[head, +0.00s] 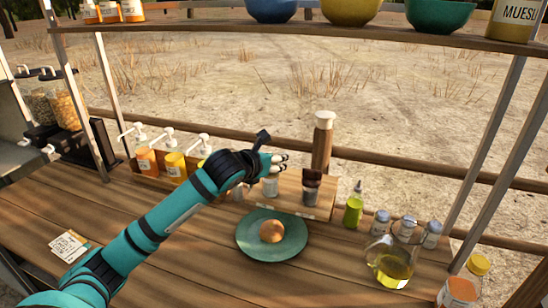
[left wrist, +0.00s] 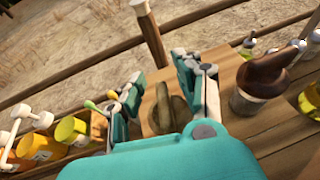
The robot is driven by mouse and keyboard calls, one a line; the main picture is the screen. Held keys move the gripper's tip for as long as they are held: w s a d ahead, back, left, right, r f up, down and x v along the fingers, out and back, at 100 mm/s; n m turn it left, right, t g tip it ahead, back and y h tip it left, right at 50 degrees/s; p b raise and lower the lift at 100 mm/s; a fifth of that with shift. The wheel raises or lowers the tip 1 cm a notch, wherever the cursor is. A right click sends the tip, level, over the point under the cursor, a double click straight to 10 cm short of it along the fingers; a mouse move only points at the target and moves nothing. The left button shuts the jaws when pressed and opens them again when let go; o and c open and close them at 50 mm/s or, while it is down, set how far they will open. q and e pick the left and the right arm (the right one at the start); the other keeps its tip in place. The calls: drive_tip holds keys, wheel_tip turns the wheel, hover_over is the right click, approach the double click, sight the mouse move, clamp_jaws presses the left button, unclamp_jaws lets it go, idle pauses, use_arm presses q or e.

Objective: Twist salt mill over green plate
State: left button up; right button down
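The green plate (head: 246,243) lies on the wooden counter with a round orange-brown item (head: 271,232) on it. My left gripper (head: 279,163) is behind the plate, over a low wooden riser. Its fingers are apart in the left wrist view (left wrist: 167,92). Between them is a small mill-like thing with a tan-olive top (left wrist: 163,105), apparently the salt mill; its pale lower body (head: 270,187) shows under the gripper in the head view. Whether the fingers touch it cannot be told. A dark-brown-topped mill (head: 312,188) with a clear base stands just right. My right gripper is not in view.
A green bottle (head: 354,207), shakers (head: 405,228) and an oil jug (head: 390,266) are to the right. Pump bottles (head: 176,165) stand left. The counter left of the plate is mostly clear.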

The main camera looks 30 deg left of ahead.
use_arm(q)
clamp_jaws()
idle(0.8)
drive_tip(key=shift+f+h+b, duration=0.1)
drive_tip(key=shift+h+b, duration=0.2)
